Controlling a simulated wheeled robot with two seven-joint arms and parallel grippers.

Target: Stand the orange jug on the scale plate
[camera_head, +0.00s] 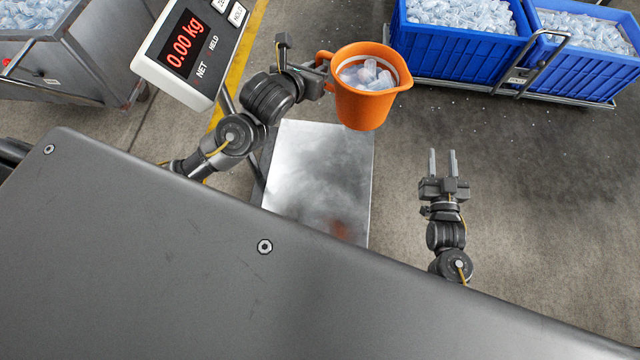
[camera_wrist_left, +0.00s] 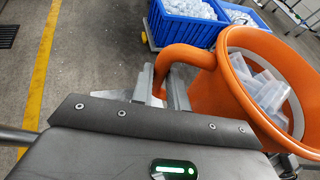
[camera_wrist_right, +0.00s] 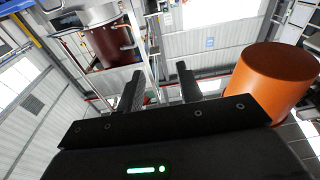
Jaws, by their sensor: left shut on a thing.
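The orange jug (camera_head: 362,108) holds clear tube ice and hangs upright in the air, over the far part of the scale plate (camera_head: 318,180). My left gripper (camera_head: 322,66) is shut on the jug's handle, at the jug's left side. In the left wrist view the handle (camera_wrist_left: 185,55) sits between the fingers. The bare metal plate shows a faint orange reflection near its front edge. My right gripper (camera_head: 442,158) is open and empty, to the right of the plate. The jug's outer side (camera_wrist_right: 272,80) shows at the right of the right wrist view.
The scale's display (camera_head: 185,45) reads 0.00 kg and stands left of the plate. Blue crates of ice (camera_head: 460,45) stand at the back right. A grey metal bin (camera_head: 75,65) of ice stands at the far left. The floor right of the plate is clear.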

